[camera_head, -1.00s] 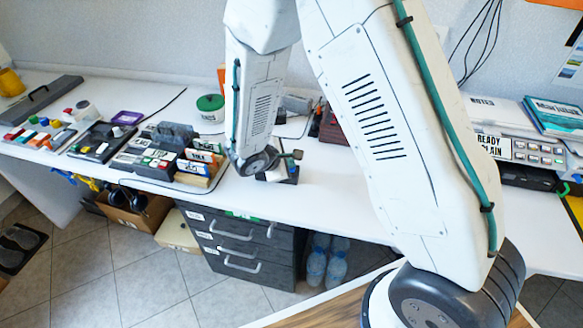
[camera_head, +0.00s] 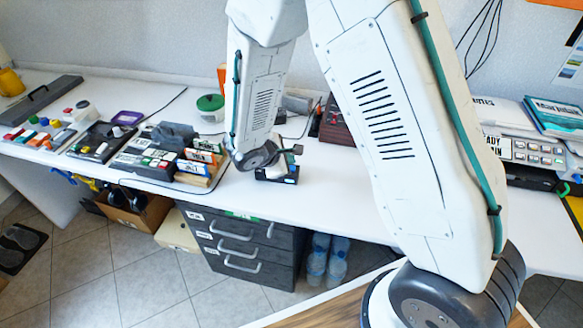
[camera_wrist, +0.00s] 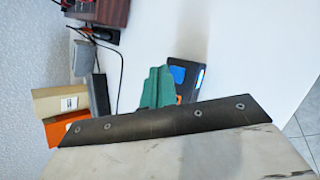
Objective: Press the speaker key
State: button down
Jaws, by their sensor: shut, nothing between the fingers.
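In the head view this dark box (camera_head: 284,176) stands on the desk under my wrist, and my fingers are hidden there. No key marked as the speaker key can be read. A device with rows of keys (camera_head: 535,153) stands at the right of the desk, partly behind my arm.
Keyed panels (camera_head: 97,142) and a block with upright labelled cards (camera_head: 200,163) lie on the left desk. A green-lidded tub (camera_head: 210,107) and a dark red box (camera_head: 335,122) stand behind. The white desk (camera_head: 245,205) is clear toward the front edge.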

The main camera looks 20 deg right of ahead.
jog(key=shift+r, duration=2.85)
